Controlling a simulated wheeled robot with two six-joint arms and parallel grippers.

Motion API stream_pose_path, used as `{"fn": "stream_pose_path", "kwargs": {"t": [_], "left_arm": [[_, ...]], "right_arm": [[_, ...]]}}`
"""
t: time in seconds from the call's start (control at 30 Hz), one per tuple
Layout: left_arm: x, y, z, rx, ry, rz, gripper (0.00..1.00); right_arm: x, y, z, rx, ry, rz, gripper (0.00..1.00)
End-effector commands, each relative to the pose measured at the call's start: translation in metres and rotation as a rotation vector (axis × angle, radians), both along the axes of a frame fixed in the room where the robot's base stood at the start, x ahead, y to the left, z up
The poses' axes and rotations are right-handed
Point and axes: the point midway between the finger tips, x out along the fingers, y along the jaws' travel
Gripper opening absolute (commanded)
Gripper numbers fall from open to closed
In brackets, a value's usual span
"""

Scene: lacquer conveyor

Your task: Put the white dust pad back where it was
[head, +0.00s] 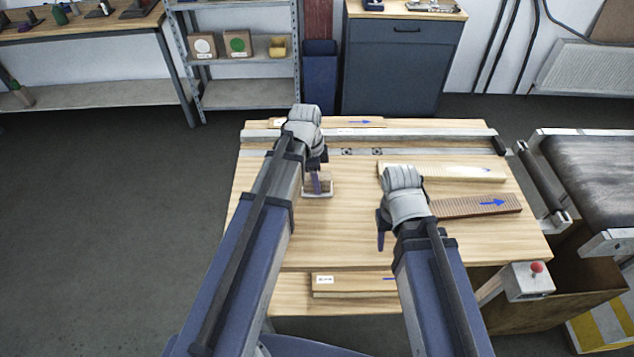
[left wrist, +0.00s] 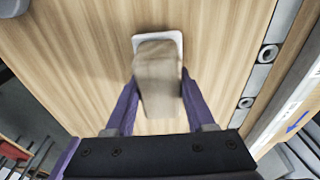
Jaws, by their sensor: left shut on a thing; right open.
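The white dust pad (head: 325,195) has a white base under a wooden block handle. It stands at the left part of the wooden worktable (head: 340,245). In the left wrist view the dust pad (left wrist: 158,70) shows its block between the fingers and its white rim beyond. My left gripper (head: 316,180) is shut on this block, from above; the fingers partly hide it. I cannot tell whether the base touches the tabletop or hangs just above it. My right gripper (head: 382,235) is open and empty over the middle right of the table, near the ridged brown board (head: 475,206).
A pale board (head: 460,172) lies behind the brown board. A metal rail (head: 400,152) runs along the table's back. Another board (head: 350,287) lies at the front ledge. A conveyor (head: 590,170) and red button box (head: 530,280) stand at right. The tabletop's left middle is clear.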

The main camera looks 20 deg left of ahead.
Motion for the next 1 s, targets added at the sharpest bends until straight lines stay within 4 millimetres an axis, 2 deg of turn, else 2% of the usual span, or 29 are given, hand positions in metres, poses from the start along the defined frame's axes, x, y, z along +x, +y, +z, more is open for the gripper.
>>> {"fn": "stream_pose_path", "kwargs": {"t": [0.23,0.27,0.5,0.8,1.0], "left_arm": [[0.0,0.0,-0.004,0.0,0.0,0.0,0.0],[0.0,0.0,-0.003,0.0,0.0,0.0,0.57],[0.0,0.0,-0.002,0.0,0.0,0.0,0.84],[0.0,0.0,-0.001,0.0,0.0,0.0,0.85],[0.0,0.001,0.008,0.0,0.0,0.0,0.85]], "right_arm": [[0.0,0.0,-0.004,0.0,0.0,0.0,0.5],[0.0,0.0,-0.003,0.0,0.0,0.0,0.5],[0.0,0.0,-0.002,0.0,0.0,0.0,0.5],[0.0,0.0,-0.001,0.0,0.0,0.0,0.5],[0.0,0.0,0.008,0.0,0.0,0.0,0.5]]}}
